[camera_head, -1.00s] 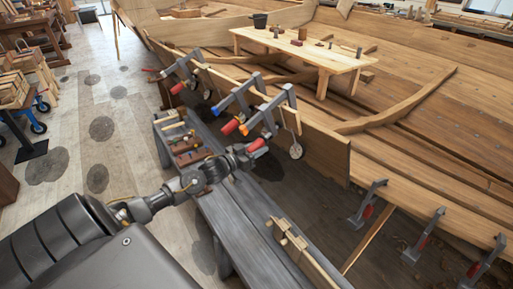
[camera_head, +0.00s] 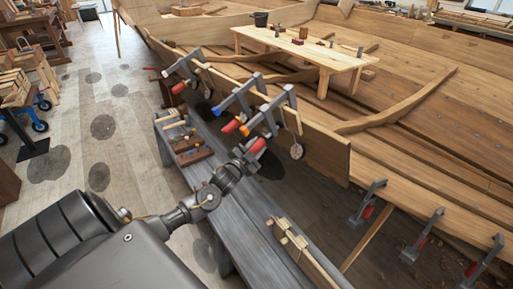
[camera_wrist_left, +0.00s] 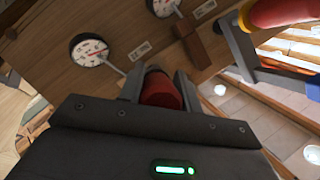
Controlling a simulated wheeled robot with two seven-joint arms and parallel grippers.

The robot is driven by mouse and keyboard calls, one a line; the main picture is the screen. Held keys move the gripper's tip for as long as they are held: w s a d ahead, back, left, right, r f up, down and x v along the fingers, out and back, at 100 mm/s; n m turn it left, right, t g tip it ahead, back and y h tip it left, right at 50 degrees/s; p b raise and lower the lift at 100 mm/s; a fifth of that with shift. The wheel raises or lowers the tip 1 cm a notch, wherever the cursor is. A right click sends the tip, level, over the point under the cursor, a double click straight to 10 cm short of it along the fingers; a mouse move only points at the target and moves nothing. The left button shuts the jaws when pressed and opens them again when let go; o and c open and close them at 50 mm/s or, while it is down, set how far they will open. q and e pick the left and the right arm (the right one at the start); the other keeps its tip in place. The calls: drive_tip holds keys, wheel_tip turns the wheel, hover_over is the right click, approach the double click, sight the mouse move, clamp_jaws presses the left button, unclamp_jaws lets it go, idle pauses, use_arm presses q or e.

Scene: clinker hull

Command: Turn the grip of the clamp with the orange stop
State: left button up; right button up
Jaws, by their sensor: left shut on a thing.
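Three clamps hang along the plank edge of the hull in the head view. The clamp with the orange stop (camera_head: 244,130) is the rightmost of these, a grey clamp beside the one with the blue stop (camera_head: 217,110). Its red grip (camera_head: 258,146) points down toward the bench. My left gripper (camera_head: 249,152) is shut on this grip. In the left wrist view the red grip (camera_wrist_left: 160,91) sits between the two fingers (camera_wrist_left: 160,88), partly hidden by the gripper body. The orange stop cannot be made out there. My right gripper is not in view.
A neighbouring clamp's red grip (camera_wrist_left: 285,11) is close at the upper right of the wrist view. Round dials (camera_wrist_left: 89,50) hang by the plank. A grey bench (camera_head: 225,205) with tools runs below my arm. More clamps (camera_head: 368,203) sit at the right.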

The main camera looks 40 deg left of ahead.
use_arm(q)
drive_tip(key=shift+s+m+t+y+b, duration=0.1)
drive_tip(key=shift+m+t+y+b, duration=0.2)
drive_tip(key=shift+m+y, duration=0.6)
drive_tip(key=shift+m, duration=0.4)
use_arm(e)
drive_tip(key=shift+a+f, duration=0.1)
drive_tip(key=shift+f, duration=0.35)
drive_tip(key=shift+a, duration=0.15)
use_arm(q)
drive_tip(key=o, duration=1)
drive_tip(key=shift+a+r, duration=0.1)
drive_tip(key=b+v, duration=0.1)
drive_tip(key=v, duration=1)
drive_tip(key=shift+b, duration=0.3)
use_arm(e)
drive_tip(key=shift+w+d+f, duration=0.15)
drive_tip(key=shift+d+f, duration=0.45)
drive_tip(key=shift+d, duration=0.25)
